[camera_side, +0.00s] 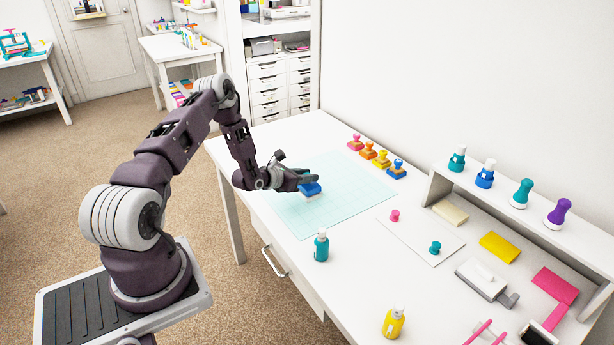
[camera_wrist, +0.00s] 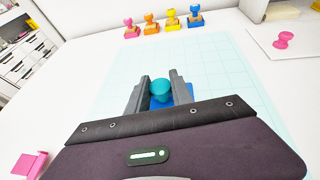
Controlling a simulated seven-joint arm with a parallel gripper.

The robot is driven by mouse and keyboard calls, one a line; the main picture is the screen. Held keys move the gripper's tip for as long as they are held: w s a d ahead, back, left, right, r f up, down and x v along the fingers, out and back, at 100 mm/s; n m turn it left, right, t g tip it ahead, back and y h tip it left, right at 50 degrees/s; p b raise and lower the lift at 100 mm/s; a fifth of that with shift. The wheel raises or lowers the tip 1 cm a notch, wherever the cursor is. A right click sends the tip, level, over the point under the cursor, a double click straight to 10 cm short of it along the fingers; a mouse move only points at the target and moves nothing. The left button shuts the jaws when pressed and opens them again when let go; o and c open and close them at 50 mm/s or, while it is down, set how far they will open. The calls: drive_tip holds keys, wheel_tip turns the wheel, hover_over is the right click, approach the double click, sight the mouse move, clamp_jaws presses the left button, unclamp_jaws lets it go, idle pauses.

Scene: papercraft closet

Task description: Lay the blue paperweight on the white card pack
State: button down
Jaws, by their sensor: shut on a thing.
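The blue paperweight (camera_side: 311,188) is a flat blue block at my gripper on the cutting mat. In the wrist view a round teal knob (camera_wrist: 160,88) sits between my fingers, with the blue block (camera_wrist: 182,94) under it. My gripper (camera_side: 303,178) is shut on this knob; it also shows in the wrist view (camera_wrist: 160,92). The white card pack (camera_side: 312,197) shows as a small white block directly under the blue block. I cannot tell whether the two touch. The pack is hidden in the wrist view.
The pale teal cutting mat (camera_side: 285,213) has free room around the pack. Several stamps (camera_side: 375,158) line its back edge. A teal bottle (camera_side: 321,245) stands near the front edge. A white sheet (camera_side: 415,232) with pink and teal knobs lies to the right, near a shelf (camera_side: 510,215).

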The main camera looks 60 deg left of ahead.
drive_tip(key=shift+f, duration=0.1)
drive_tip(key=c, duration=1.1)
unclamp_jaws()
drive_tip(key=shift+c, duration=0.2)
